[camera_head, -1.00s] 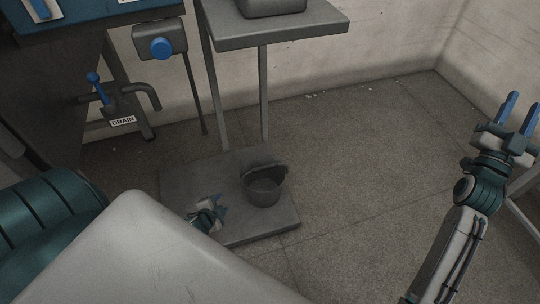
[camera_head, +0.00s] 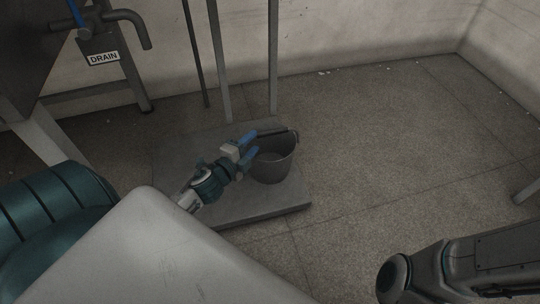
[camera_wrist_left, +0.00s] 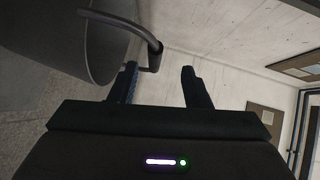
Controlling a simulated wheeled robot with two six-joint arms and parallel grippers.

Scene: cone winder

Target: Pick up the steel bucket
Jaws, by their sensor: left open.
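The steel bucket (camera_head: 271,165), a dark grey pail, stands upright on a low grey slab (camera_head: 225,209). Its bail handle (camera_head: 275,133) lies along the rim on the far side. My left gripper (camera_head: 252,147) is open at the bucket's left side, its blue fingers reaching toward the handle. In the left wrist view the bucket (camera_wrist_left: 97,50) fills the upper left and the curved handle (camera_wrist_left: 151,50) shows at the gap between the open fingertips (camera_wrist_left: 158,72). I cannot tell whether a finger touches it. My right gripper is outside the view.
Thin stand legs (camera_head: 272,60) rise behind the slab. A pipe with a DRAIN label (camera_head: 103,58) is at the upper left. The walls meet at the upper right corner. The floor right of the slab (camera_head: 390,150) is clear.

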